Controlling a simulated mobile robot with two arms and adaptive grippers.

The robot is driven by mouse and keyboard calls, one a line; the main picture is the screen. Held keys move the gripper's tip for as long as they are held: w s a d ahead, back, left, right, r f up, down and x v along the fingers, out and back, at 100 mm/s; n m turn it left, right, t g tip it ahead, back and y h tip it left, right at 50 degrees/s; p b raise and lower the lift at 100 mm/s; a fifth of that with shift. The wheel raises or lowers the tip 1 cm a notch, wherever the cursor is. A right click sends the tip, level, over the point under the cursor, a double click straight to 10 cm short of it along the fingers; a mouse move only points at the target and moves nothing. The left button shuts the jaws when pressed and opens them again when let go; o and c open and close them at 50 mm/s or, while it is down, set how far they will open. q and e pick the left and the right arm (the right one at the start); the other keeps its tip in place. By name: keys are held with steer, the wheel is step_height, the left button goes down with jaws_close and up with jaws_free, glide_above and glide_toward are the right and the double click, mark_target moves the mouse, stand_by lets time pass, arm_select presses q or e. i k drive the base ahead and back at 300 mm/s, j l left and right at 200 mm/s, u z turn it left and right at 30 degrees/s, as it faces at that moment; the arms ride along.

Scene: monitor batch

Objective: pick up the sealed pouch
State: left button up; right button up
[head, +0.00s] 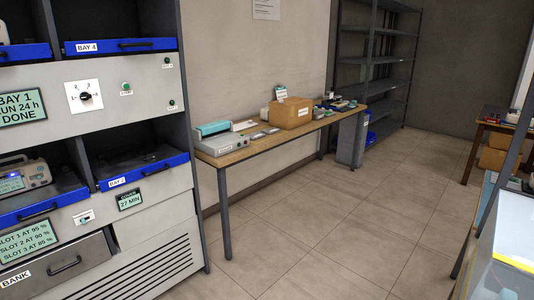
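I cannot make out a sealed pouch for certain. Small flat grey-white items (264,133) lie on the long wooden bench (240,154) against the wall, between a teal-topped machine (218,138) and a cardboard box (291,113). They are too small to tell whether one of them is a pouch. Neither of my grippers shows in the head view.
A bay rack (135,211) with blue-fronted trays fills the left. Metal shelving (375,61) stands at the back, and a grey bin (350,140) by the bench's far end. A clear-sided case (505,243) is at lower right. The tiled floor (330,215) between is open.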

mark_target(255, 136)
steer(key=i+u, duration=0.1)
steer(key=i, duration=2.35)
